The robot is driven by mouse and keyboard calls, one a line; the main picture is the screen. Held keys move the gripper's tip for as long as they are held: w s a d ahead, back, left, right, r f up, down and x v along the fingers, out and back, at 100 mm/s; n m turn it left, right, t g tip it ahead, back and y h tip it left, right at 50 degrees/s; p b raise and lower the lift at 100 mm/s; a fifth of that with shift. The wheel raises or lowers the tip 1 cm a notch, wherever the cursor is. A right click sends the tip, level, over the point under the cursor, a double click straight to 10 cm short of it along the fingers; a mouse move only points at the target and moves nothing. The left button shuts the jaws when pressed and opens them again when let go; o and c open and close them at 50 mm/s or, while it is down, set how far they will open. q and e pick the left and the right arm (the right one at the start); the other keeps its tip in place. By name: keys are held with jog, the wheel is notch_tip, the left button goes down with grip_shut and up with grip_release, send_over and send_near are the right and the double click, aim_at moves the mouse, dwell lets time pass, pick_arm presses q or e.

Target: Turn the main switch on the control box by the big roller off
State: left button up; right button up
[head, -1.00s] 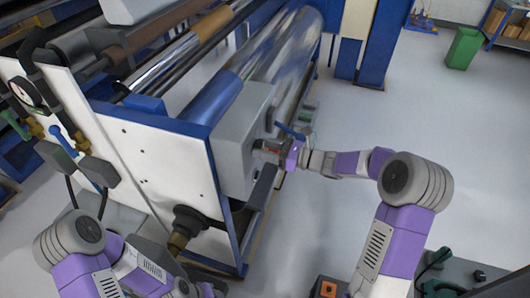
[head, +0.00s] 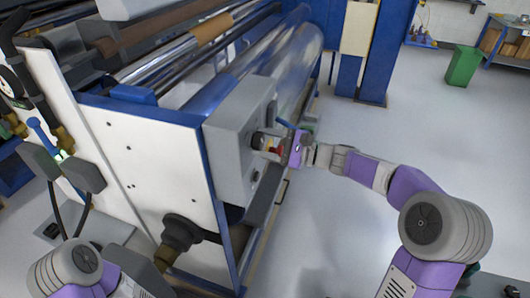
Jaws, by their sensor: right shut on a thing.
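The grey control box (head: 226,143) is mounted on the end of the machine, by the big shiny roller (head: 295,62). A small red switch (head: 274,151) shows on the box's right-hand face. My right gripper (head: 272,146) reaches it from the right and is shut on the switch. The fingers partly hide the switch, so its exact turn position is hard to read.
A white machine panel (head: 150,165) with a black-and-brass fitting (head: 178,240) stands left of the box. The floor (head: 340,230) right of the machine is clear. A green bin (head: 463,66) stands far off at the upper right.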

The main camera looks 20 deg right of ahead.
jog(key=shift+n+b, duration=0.7)
jog(key=shift+b, duration=0.15)
jog(key=o, duration=1.1)
jog(key=shift+c, duration=0.2)
jog(key=v, duration=0.7)
jog(key=shift+s+d, duration=0.2)
jog(key=shift+d, duration=0.05)
